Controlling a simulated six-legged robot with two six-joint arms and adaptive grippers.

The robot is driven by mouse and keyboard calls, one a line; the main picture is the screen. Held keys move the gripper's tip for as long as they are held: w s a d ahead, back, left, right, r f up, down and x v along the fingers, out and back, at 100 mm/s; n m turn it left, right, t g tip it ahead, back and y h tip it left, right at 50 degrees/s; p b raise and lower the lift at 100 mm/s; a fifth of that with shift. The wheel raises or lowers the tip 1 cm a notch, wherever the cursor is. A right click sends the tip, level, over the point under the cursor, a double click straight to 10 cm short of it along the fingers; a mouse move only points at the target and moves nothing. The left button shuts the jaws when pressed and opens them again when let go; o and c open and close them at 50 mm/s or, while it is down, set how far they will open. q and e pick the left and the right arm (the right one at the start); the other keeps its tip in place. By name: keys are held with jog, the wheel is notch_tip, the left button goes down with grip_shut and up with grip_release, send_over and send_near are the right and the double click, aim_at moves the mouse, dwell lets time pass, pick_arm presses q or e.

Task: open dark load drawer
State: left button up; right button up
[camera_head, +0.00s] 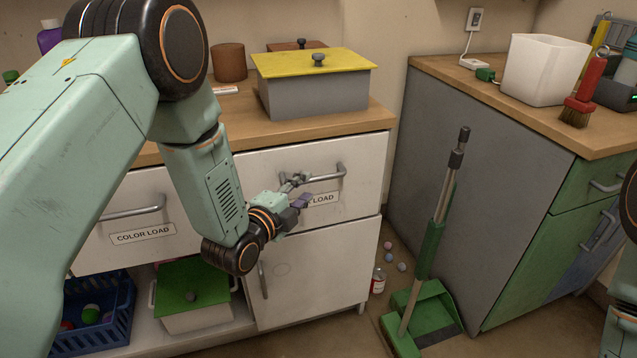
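A white drawer (365,157) sits under the wooden counter and looks closed, flush with the cabinet front. Its label (325,198) reads "LOAD"; my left gripper hides the first word. The drawer's grey bar handle (342,172) is fixed above the label. My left gripper (302,190) is at the left part of this handle, one finger at bar height and the other lower, over the label. The fingers look apart; whether they touch the bar is unclear. To the left is another white drawer (100,246) labelled "COLOR LOAD" (142,234).
A grey box with a yellow lid (318,66) stands on the counter. Below are a cabinet door (325,270), a green-lidded bin (195,290) and a blue basket (125,315). A broom and green dustpan (432,310), a bottle (377,280) and small balls are on the floor.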

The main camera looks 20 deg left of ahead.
aim_at(312, 182)
pick_arm(q)
jog(key=b+x, duration=0.1)
jog(key=x, duration=0.4)
jog(key=shift+w+a+f, duration=0.1)
jog(key=shift+w+f, duration=0.05)
jog(key=shift+w+b, duration=0.3)
jog(key=shift+w, duration=0.25)
jog(key=shift+c, duration=0.6)
grip_shut()
